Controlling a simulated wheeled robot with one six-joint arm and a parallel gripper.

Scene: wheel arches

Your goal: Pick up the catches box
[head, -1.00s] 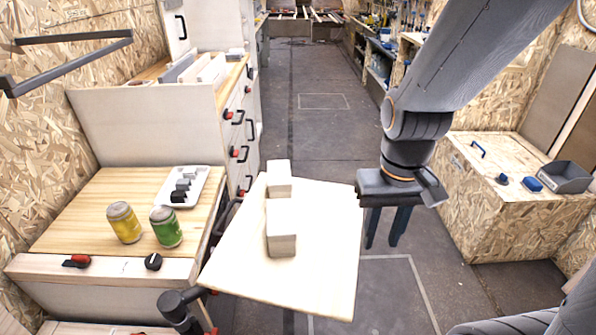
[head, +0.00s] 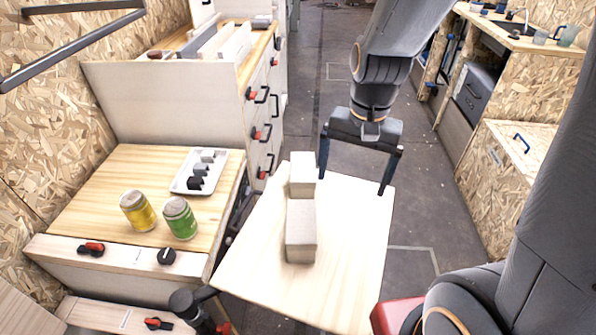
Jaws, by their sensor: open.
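Two plain pale boxes stand on the light wooden board (head: 350,270): a smaller box (head: 303,174) at the back and a longer box (head: 301,232) in front of it, close together. I see no readable label, so I cannot tell which is the catches box. My gripper (head: 356,180) is open and empty, with its fingers pointing down and spread wide. It hangs near the board's back edge, to the right of the smaller box. In the picture its left finger is close to that box, with a small gap.
To the left, a wooden worktop (head: 95,195) holds a yellow can (head: 138,211), a green can (head: 180,218) and a white tray (head: 216,180) with small dark and grey pieces. A drawer cabinet (head: 180,105) stands behind it. The board's right half is clear.

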